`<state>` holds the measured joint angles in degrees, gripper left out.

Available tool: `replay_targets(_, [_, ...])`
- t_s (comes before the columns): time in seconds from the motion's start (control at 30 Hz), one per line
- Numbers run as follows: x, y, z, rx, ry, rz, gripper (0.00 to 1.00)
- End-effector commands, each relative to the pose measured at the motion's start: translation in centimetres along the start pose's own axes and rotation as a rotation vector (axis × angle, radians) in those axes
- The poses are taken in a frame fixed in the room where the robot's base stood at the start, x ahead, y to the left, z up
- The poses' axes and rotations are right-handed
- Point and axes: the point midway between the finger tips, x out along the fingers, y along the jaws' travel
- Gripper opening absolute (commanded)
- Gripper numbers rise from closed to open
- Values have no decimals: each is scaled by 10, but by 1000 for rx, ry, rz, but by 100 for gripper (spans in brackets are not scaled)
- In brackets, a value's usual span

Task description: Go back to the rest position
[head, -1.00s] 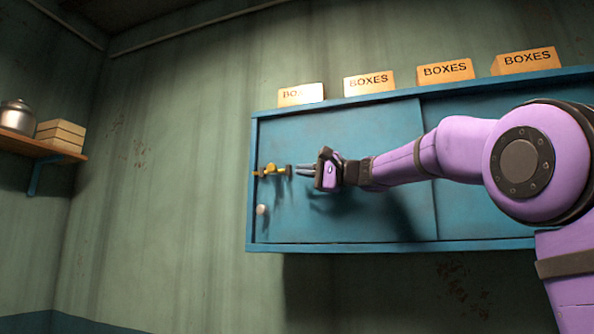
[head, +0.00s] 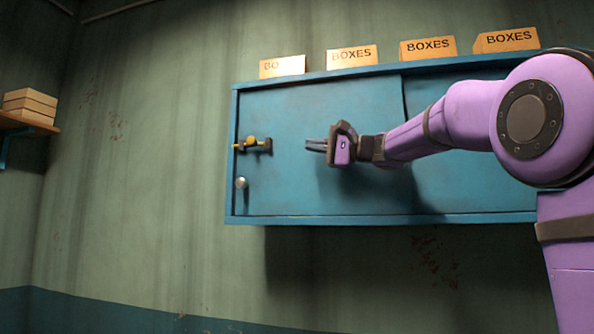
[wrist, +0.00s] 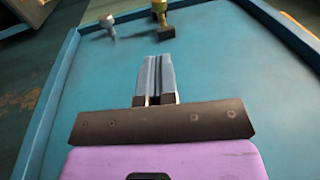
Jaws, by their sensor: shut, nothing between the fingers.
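My gripper (head: 316,145) is in front of the blue wall cabinet (head: 300,218), to the right of a brass latch (head: 252,144) and apart from it. Its fingers are together with nothing between them and point left. In the wrist view my gripper (wrist: 158,60) also shows its two grey fingers side by side. The brass latch (wrist: 160,10) and a round knob (wrist: 108,22) lie beyond the fingertips there. The knob (head: 241,183) sits below the latch in the head view. The cabinet doors look closed.
Several yellow boxes (head: 352,57) labelled BOXES stand on top of the cabinet. A wooden shelf (head: 30,124) with stacked light boxes (head: 30,104) is on the wall at far left. The wall between shelf and cabinet is bare.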

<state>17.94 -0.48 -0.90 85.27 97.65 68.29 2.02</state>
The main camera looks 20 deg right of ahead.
Motion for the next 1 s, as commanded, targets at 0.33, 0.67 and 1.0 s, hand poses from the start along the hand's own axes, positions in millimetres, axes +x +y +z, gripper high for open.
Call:
replay_targets(0.33, [0, 16, 17, -15, -1, 69, 0])
replay_targets(0.67, [-48, 148, 130, -192, -28, 591, 0])
replay_targets(1.0, [-168, 287, 227, -527, -134, 1128, 0])
